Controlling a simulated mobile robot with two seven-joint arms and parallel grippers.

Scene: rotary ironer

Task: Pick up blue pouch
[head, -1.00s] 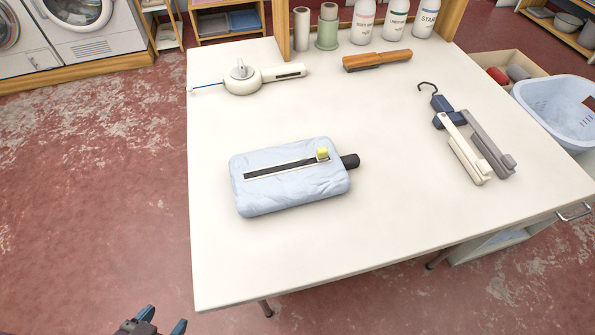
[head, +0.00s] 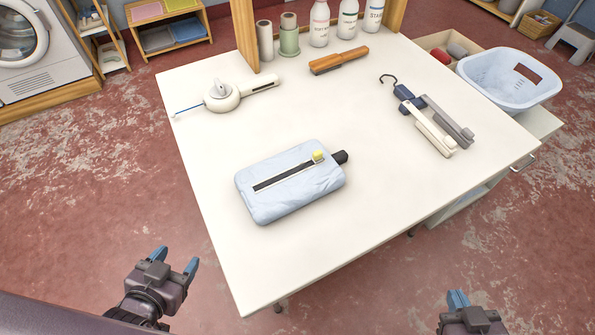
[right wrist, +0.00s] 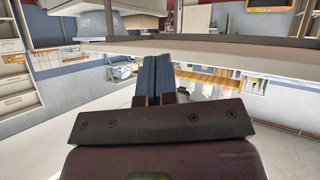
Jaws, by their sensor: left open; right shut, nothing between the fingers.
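The pale blue pouch (head: 290,187) lies flat on the white table (head: 350,225), near its front left part. A dark strip with a pale border runs along its top. A yellow piece (head: 318,156) sits near the strip's right end, and a black tab sticks out past the pouch's right edge. My left gripper (head: 177,258) is open and empty, off the table's front left edge and short of the pouch. My right gripper (head: 458,300) is at the lower right, off the table's edge and far from the pouch. Its fingers are shut together in the right wrist view (right wrist: 153,72), with nothing between them.
A white round device with a blue tip (head: 222,96), a wooden-handled brush (head: 339,60) and a folding hanger-like tool (head: 430,122) lie on the table. Bottles (head: 347,18) and rolls stand at the back. Table around the pouch is clear.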

